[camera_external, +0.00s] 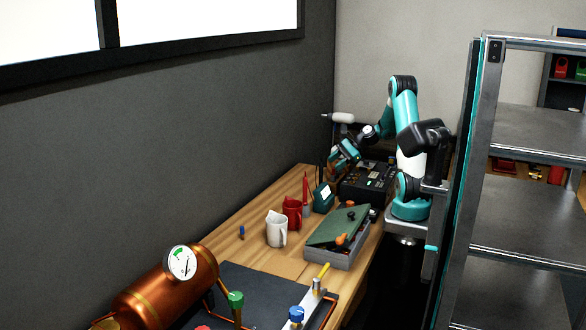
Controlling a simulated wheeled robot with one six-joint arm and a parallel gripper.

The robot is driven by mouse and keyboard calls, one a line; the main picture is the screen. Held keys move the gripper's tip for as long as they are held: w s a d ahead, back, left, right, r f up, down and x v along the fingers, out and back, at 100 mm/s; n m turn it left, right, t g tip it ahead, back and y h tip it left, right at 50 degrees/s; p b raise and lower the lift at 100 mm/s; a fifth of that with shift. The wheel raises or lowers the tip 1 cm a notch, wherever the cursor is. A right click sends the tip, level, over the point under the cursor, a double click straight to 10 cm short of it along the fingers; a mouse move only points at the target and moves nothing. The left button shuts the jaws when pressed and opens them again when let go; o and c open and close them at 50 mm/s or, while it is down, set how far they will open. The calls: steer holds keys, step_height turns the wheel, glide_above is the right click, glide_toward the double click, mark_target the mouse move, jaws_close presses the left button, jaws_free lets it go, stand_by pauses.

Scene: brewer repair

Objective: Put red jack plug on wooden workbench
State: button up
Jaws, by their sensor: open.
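The wooden workbench (258,262) runs along the grey wall, with bare wood at its middle and left edge. I cannot make out the red jack plug with certainty. A slim red upright item (306,188) stands behind the red mug, too small to identify. My gripper (334,167) is at the far end of the bench, above and beside the black panel box (368,184). It is open, and its fingertips are small and partly lost against the dark background. I see nothing held in it.
A red mug (292,212), a white mug (276,230) and a small teal device (323,198) stand mid-bench. A small blue item (241,232) stands to the left. A grey toolbox (341,238) with a green lid and a copper boiler (165,290) are nearer. A metal shelf (515,210) stands right.

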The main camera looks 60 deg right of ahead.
steer(key=a+r+n+g, duration=0.35)
steer(key=a+n, duration=0.55)
steer(key=a, duration=0.5)
steer(key=s+a+n+g, duration=0.2)
steer(key=s+a+n, duration=0.2)
steer(key=a, duration=0.3)
steer(key=s+a+r+n+g, duration=0.1)
steer(key=s+a+n+g, duration=0.1)
steer(key=s+a+n, duration=0.2)
steer(key=a+n, duration=0.3)
steer(key=shift+a+h, duration=0.25)
steer(key=shift+h, duration=0.15)
steer(key=shift+o, duration=0.5)
steer(key=s+a+n+h, duration=0.1)
steer(key=s+a+n, duration=0.3)
steer(key=s+n, duration=0.5)
steer(key=shift+s+a+r+g+h, duration=0.15)
steer(key=shift+a+r+g+h, duration=0.15)
steer(key=shift+g+h, duration=0.15)
